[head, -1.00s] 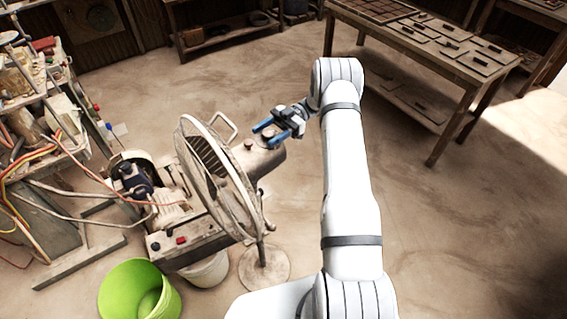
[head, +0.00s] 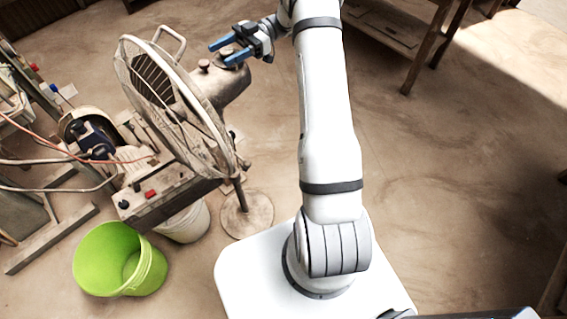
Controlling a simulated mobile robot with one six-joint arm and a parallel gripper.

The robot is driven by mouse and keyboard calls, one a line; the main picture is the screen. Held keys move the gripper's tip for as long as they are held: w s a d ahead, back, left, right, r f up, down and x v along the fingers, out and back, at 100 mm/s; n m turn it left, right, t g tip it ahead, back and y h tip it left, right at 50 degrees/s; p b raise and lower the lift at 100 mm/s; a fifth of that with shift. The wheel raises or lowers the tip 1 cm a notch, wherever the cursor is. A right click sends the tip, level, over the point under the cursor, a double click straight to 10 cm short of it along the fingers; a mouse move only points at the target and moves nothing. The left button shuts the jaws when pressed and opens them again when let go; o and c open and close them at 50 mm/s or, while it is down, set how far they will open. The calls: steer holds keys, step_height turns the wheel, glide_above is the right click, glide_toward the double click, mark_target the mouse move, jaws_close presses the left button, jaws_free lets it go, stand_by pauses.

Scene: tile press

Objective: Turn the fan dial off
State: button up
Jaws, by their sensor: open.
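The fan (head: 165,95) stands left of my arm, with a round wire cage and a grey motor housing (head: 228,88) behind it. A small round knob (head: 204,65) sticks up from the housing and may be the dial. Its setting is too small to read. My gripper (head: 221,52) is open, with two blue fingers pointing left. In the picture the fingers lie over the far part of the housing, just above and right of the knob. Nothing shows between them. The gripper hides part of the housing top, and I cannot tell whether it touches.
A machine with a red button (head: 150,194) and cables stands left of the fan. A green bucket (head: 149,271) and a whitish bucket (head: 186,223) stand on the floor by the fan's round base (head: 247,216). A wooden table (head: 405,35) is behind my arm. Floor at right is clear.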

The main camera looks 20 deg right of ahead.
steer(key=m+t+b, duration=0.1)
steer(key=b, duration=0.2)
steer(key=shift+f+b, duration=0.3)
steer(key=shift+f, duration=0.05)
